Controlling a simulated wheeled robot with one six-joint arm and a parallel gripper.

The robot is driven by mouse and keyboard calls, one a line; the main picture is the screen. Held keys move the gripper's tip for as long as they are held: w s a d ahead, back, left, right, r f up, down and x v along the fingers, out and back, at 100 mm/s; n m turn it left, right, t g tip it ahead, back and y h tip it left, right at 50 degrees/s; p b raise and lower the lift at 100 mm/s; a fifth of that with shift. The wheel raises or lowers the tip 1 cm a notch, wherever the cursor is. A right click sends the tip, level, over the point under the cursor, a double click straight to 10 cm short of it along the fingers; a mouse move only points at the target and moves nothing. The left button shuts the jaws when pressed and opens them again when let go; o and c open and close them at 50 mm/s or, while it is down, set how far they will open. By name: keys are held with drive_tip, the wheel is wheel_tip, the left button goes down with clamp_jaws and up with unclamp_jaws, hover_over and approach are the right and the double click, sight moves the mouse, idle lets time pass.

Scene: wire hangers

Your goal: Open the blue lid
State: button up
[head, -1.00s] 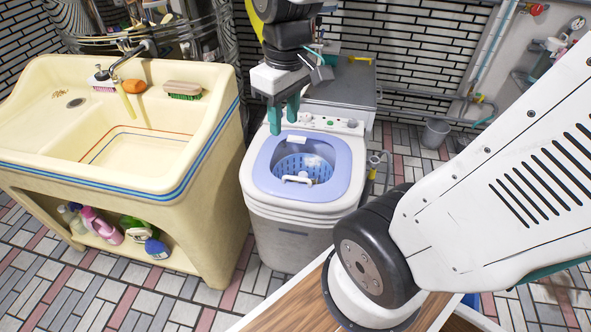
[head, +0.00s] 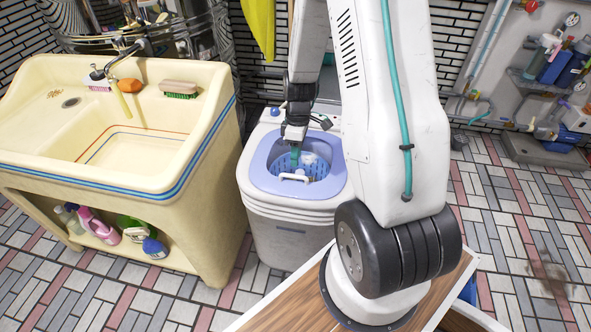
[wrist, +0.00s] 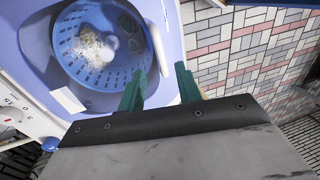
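The washing machine (head: 290,232) has a lavender-blue top (head: 262,172), where the blue lid is. A perforated blue drum (head: 318,168) shows through its middle. I cannot tell whether a clear pane covers the drum. A white handle (head: 294,177) is at the front of the opening. My gripper (head: 295,160) points down over the top, just behind the handle in the picture. In the wrist view my gripper (wrist: 161,75) has its teal fingers apart. A white bar (wrist: 158,52), likely the handle, lies just beyond and between them. Contact is not visible.
A cream sink (head: 130,140) stands left of the machine, with bottles (head: 105,228) on its lower shelf. My arm hides the machine's right rear. Pale clumps (wrist: 92,48) lie in the drum. Tiled floor (head: 510,230) at the right is mostly clear.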

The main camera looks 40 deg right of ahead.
sight(295, 170)
drive_tip(key=f, duration=0.4)
drive_tip(key=a+f, duration=0.1)
drive_tip(key=f, duration=0.1)
drive_tip(key=shift+s, duration=0.4)
clamp_jaws()
drive_tip(key=shift+r, duration=0.1)
